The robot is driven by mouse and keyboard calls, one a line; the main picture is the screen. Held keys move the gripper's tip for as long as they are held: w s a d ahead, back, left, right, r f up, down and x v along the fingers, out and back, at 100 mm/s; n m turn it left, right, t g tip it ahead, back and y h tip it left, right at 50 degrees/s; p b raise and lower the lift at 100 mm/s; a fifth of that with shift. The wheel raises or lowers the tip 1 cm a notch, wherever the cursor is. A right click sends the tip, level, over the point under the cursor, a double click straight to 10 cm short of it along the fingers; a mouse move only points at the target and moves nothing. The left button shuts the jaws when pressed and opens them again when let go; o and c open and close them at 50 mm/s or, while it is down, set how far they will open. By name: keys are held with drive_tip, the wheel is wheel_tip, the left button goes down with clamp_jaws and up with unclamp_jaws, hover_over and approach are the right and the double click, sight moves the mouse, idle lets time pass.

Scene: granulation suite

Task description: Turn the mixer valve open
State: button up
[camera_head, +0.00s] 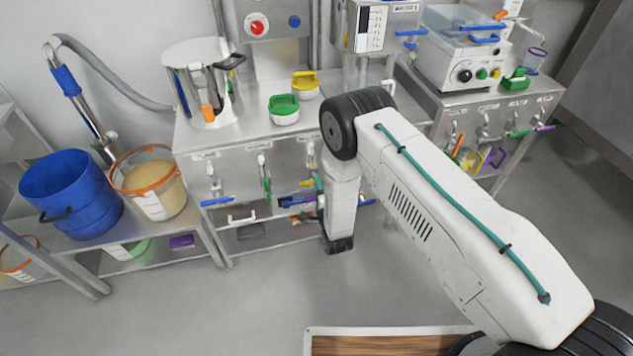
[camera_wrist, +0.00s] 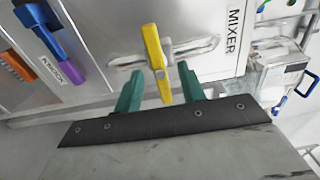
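My gripper (camera_wrist: 159,84) has two green fingers, one on each side of the handle's lower end. They stand apart, with a visible gap on both sides, so the gripper is open around the handle and not closed on it. In the head view my arm hides most of the gripper and the valve, in front of the middle cabinet.
A blue handle (camera_wrist: 40,28) and a purple one sit left of the valve in the wrist view. The head view shows a steel pot (camera_head: 203,85), a green-lidded tub (camera_head: 284,108) and a yellow-lidded tub (camera_head: 305,86) on the counter. The floor before the cabinets is clear.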

drive_tip(key=shift+x, duration=1.4)
clamp_jaws()
